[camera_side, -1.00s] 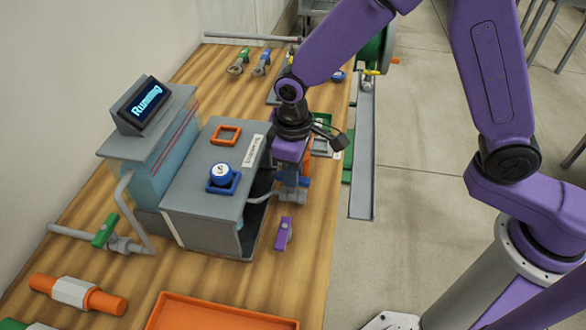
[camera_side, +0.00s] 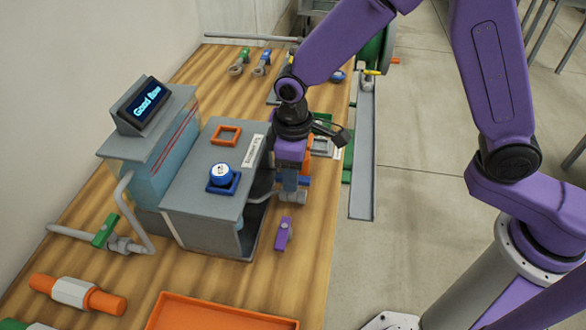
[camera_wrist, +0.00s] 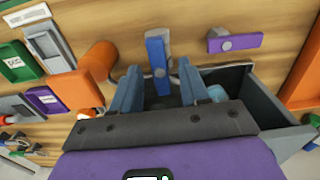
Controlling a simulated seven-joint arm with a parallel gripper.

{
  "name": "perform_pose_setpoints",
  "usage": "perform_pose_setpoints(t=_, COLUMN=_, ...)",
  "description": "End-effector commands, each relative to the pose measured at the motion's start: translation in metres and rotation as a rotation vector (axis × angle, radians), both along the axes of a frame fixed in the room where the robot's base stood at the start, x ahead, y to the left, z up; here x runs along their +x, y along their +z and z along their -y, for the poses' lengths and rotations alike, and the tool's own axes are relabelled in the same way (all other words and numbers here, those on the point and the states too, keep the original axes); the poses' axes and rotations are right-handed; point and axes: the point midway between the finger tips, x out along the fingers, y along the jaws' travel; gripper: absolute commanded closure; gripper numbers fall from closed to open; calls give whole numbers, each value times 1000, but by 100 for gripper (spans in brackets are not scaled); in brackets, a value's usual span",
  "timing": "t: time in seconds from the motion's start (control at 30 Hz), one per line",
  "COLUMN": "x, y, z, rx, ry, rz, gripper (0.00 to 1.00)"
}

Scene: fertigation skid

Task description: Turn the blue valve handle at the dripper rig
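The blue valve handle (camera_wrist: 157,57) is upright in the wrist view, on a round grey hub over the wooden bench. My gripper (camera_wrist: 158,78) has a finger on either side of it, with a visible gap on both sides. The fingers are apart and I see no contact. In the side view my gripper (camera_side: 290,182) points down beside the grey dripper rig box (camera_side: 192,182), and a bit of blue (camera_side: 305,181) shows next to the fingers.
A purple valve handle (camera_side: 284,233) stands close by on the bench. An orange pipe piece (camera_wrist: 98,60) is left of the fingers in the wrist view. An orange tray (camera_side: 215,312) lies at the front.

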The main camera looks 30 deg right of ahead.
Motion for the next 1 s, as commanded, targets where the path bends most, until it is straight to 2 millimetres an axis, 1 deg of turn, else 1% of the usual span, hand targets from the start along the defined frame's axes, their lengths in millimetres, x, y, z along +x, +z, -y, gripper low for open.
perform_pose_setpoints(t=0.23, x=0, y=1, z=0, rx=0, ry=-2, rz=-1, gripper=55)
perform_pose_setpoints(t=0.37, x=0, y=11, z=0, rx=1, ry=-3, rz=1, gripper=55)
perform_pose_setpoints(t=0.47, x=1, y=27, z=0, rx=3, ry=-3, rz=3, gripper=55)
perform_pose_setpoints(t=0.9, x=0, y=120, z=0, rx=4, ry=-3, rz=4, gripper=55)
perform_pose_setpoints(t=1.0, x=0, y=139, z=0, rx=4, ry=-2, rz=3, gripper=55)
